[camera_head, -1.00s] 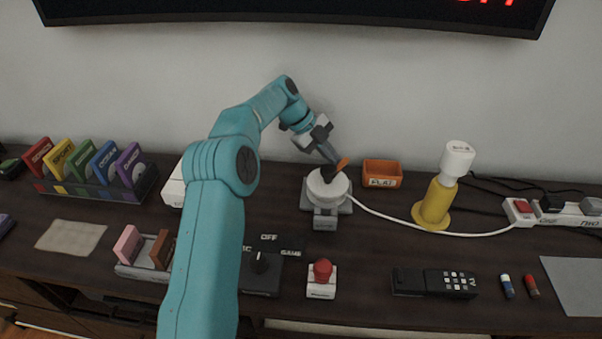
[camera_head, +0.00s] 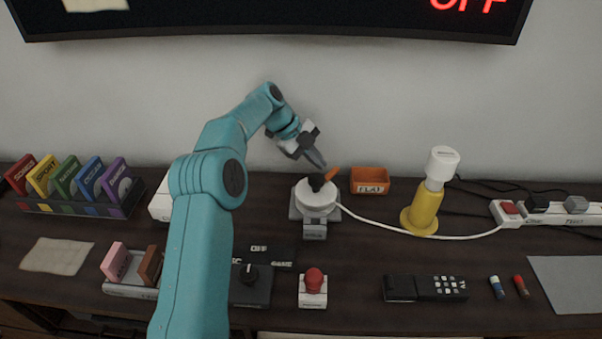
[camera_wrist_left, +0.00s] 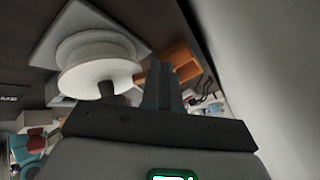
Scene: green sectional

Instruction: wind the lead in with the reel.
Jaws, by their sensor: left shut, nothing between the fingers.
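The reel is a white drum (camera_head: 316,194) on a grey base with a grey block in front. A black hub (camera_head: 316,182) and an orange crank piece (camera_head: 332,173) stand on its top. The white lead (camera_head: 390,227) runs from the reel's right side, curving past the yellow lamp to the power strip. My left gripper (camera_head: 321,164) is shut and empty, just above and behind the crank piece. In the left wrist view the drum (camera_wrist_left: 98,65) is left of the shut fingers (camera_wrist_left: 165,92), and the orange piece is partly hidden behind them. My right gripper is not in view.
An orange tray (camera_head: 369,181) stands behind the reel to the right. A yellow lamp (camera_head: 425,208) and a power strip (camera_head: 560,212) are farther right. A red-knobbed device (camera_head: 313,284), a dial box (camera_head: 251,284) and a remote (camera_head: 426,288) lie in front. A screen hangs above.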

